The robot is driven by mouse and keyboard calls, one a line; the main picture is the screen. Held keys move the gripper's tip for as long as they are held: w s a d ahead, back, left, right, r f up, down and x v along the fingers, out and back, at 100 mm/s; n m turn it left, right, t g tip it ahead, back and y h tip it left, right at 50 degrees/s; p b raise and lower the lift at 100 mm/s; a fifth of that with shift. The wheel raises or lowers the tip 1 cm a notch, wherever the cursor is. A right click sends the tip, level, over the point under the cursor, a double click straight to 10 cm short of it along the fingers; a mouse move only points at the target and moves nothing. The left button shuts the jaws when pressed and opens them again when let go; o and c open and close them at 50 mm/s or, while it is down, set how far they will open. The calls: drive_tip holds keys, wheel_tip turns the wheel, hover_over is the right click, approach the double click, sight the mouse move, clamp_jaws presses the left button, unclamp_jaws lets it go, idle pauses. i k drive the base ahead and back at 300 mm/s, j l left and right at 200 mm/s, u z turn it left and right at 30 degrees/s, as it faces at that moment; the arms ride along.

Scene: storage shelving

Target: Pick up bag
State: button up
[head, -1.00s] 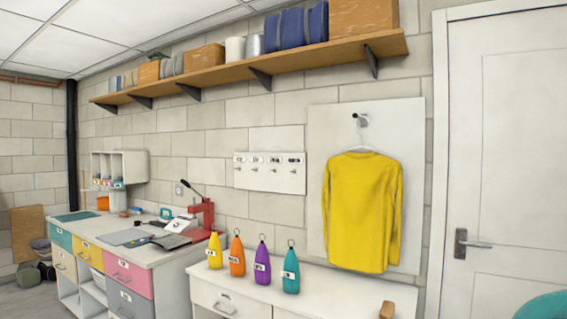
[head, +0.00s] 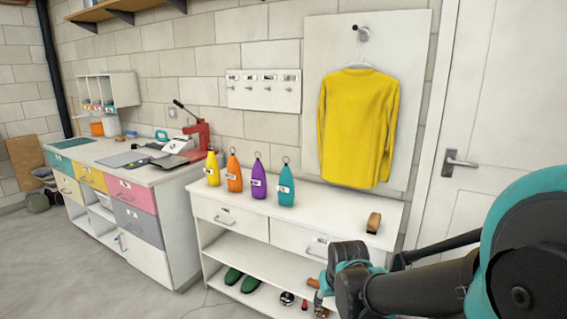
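A dark grey, soft-looking item (head: 42,174), perhaps a bag, lies on the floor at the far left in the head view, beside a brown board. It is small and partly cut up by neighbouring things, so I cannot tell its exact shape. No other thing is clearly a bag. My arm reaches in from the lower right, in front of the white cabinet and far from that item. Its dark links and teal joints show, but I cannot make out gripper fingers.
A white cabinet (head: 237,241) carries yellow, orange, purple and teal (head: 286,186) bottle-shaped items and a brush (head: 374,222). Green shoes (head: 250,284) lie on its lower shelf. A yellow sweater (head: 358,125) hangs above. A drawer bench (head: 143,205) stands left. Floor at lower left is clear.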

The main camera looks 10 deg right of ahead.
sight(285, 189)
drive_tip(key=i+l, duration=0.25)
drive_tip(key=l, duration=0.2)
drive_tip(key=i+l, duration=0.3)
drive_tip(key=l, duration=0.15)
drive_tip(key=i+l, duration=0.25)
drive_tip(key=l, duration=0.15)
drive_tip(key=i+l+u, duration=0.1)
drive_tip(key=u, duration=1.6)
